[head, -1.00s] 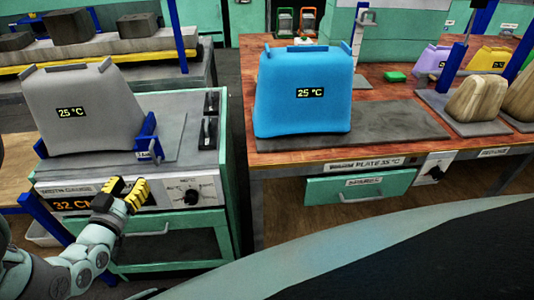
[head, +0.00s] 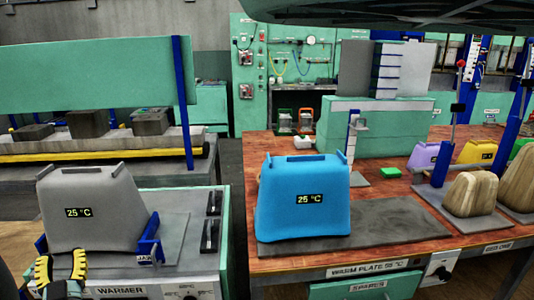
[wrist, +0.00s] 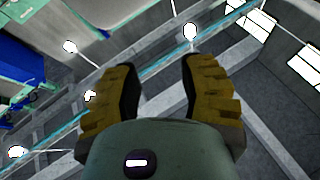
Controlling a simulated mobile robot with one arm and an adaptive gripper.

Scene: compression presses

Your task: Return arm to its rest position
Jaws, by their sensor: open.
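My gripper (head: 61,276) is at the lower left of the head view, in front of the warmer's left side. In the wrist view its two yellow-and-black fingers (wrist: 160,90) stand wide apart with nothing between them. The wrist camera faces up toward ceiling beams and lamps. My gripper looks apart from the grey block (head: 92,208), which sits on the warmer (head: 160,287) and shows 25 °C. The rest of my arm is mostly out of the head view.
A blue block (head: 303,200) showing 25 °C stands on a dark plate (head: 400,222) on the wooden bench (head: 395,190). Wooden blocks (head: 471,194) and a blue post (head: 443,165) are at right. A yellow-edged press (head: 90,152) stands behind the warmer. A gap separates warmer and bench.

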